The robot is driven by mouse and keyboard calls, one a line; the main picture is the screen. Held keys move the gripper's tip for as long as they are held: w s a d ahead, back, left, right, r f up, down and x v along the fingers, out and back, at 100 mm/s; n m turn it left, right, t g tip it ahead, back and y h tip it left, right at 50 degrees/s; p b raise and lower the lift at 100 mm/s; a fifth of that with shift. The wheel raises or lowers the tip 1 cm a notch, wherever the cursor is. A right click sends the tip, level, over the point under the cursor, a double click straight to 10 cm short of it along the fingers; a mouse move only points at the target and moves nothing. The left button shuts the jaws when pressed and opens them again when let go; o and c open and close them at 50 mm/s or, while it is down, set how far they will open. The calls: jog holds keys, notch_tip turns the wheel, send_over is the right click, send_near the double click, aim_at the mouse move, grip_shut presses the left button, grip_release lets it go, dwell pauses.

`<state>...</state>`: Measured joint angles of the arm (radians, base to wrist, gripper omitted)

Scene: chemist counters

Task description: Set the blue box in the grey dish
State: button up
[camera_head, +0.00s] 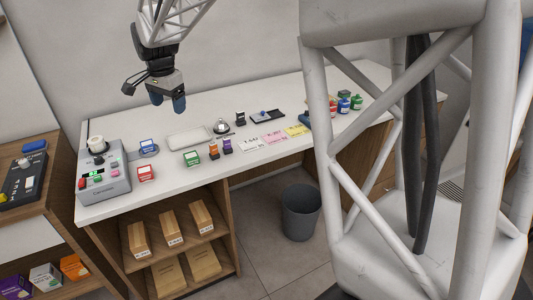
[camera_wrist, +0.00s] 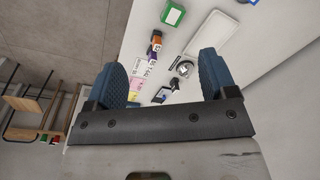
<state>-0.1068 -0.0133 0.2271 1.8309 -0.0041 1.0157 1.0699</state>
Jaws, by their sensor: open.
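A small blue-and-white box (camera_head: 147,144) is at the left part of the white counter. My gripper (camera_head: 168,104) hangs in the air above the counter, up and to the right of the box, apart from everything. Its blue fingers are spread, with nothing between them in the wrist view (camera_wrist: 165,84). I cannot make out the blue box clearly in the wrist view.
A pale tray (camera_head: 188,136), green box (camera_head: 192,158), orange and purple bottles (camera_head: 220,147) and a bell (camera_head: 221,127) lie to the right. The counter's front edge is close.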

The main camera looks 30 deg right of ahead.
jog(key=s+d+r+n+t, duration=0.1)
jog(key=s+d+r+n, duration=0.15)
jog(key=s, duration=0.85)
jog(key=s+d+r+n, duration=0.1)
jog(key=s+d+n, duration=0.2)
jog(key=s, duration=0.8)
jog(key=s+d+f+n, duration=0.1)
jog(key=s+f+n, duration=0.1)
jog(key=s, duration=0.7)
jog(key=s+d+f+n, duration=0.1)
jog(key=s+f+n, duration=0.2)
jog(key=s, duration=0.6)
jog(key=shift+s+d+f+t, duration=0.2)
jog(key=shift+s+f+t, duration=0.1)
jog(key=shift+s+f, duration=0.15)
